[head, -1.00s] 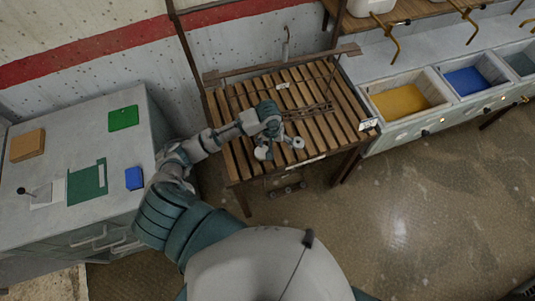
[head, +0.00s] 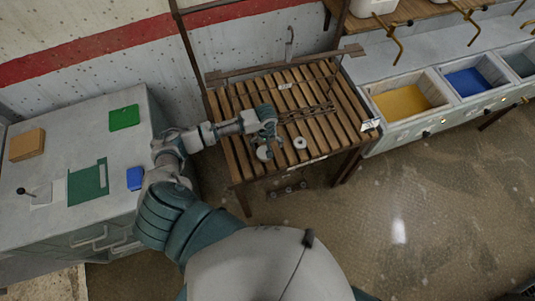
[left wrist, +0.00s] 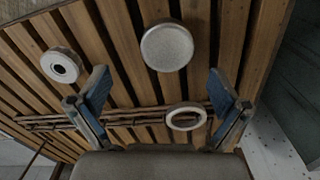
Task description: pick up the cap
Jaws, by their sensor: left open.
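A pale, solid round cap (left wrist: 167,47) lies on the slatted wooden table, at the top centre of the left wrist view. It seems to be the white disc (head: 264,154) near the table's front edge in the head view. My left gripper (left wrist: 158,88) is open and empty, its blue-padded fingers apart above the slats. The cap is just beyond the space between the fingertips, not touching them. In the head view the left gripper (head: 266,138) hangs over the front left part of the table. My right gripper is not in view.
A white ring (left wrist: 186,117) lies between the fingers, nearer the palm. A thick washer-like disc (left wrist: 61,66) lies to the left; it also shows in the head view (head: 300,142). A grey cabinet (head: 75,222) stands left, and bins (head: 402,101) stand right.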

